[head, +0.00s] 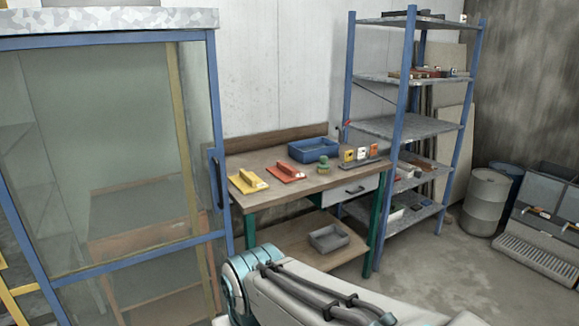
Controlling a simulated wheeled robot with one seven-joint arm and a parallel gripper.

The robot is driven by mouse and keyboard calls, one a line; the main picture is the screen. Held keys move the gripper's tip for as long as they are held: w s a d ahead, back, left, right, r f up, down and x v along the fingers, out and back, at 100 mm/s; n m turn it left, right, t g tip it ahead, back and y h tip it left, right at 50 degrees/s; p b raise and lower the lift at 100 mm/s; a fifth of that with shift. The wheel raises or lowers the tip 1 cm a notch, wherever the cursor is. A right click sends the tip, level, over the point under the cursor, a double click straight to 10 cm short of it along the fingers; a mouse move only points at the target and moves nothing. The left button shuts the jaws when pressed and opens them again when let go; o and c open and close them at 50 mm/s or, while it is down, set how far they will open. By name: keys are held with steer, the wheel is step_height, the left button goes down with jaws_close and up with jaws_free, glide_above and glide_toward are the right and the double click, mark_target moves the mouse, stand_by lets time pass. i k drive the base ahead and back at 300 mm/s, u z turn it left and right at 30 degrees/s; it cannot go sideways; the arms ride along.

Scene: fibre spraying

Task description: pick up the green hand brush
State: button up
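A small green object (323,164), which looks like the green hand brush, sits on the workbench (302,190) in front of a blue bin. It is small in the view, so its bristles and handle cannot be made out clearly. My arm shows at the bottom of the head view, but my gripper is out of the picture. The bench stands well beyond my arm, against the wall.
On the bench are a yellow float (248,181), a red float (287,173), the blue bin (314,149) and a dark rack (360,162) with small items. A glass-doored blue cabinet (120,160) stands left, a blue-post shelf (408,110) right. Open floor (430,275) lies right.

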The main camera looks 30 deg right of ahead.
mark_target(323, 168)
steer(key=z, duration=0.75)
steer(key=i, duration=0.7)
steer(key=z, duration=1.1)
steer(key=i, duration=2.1)
steer(key=u, duration=1.35)
steer(key=i, duration=0.35)
steer(key=u, duration=0.4)
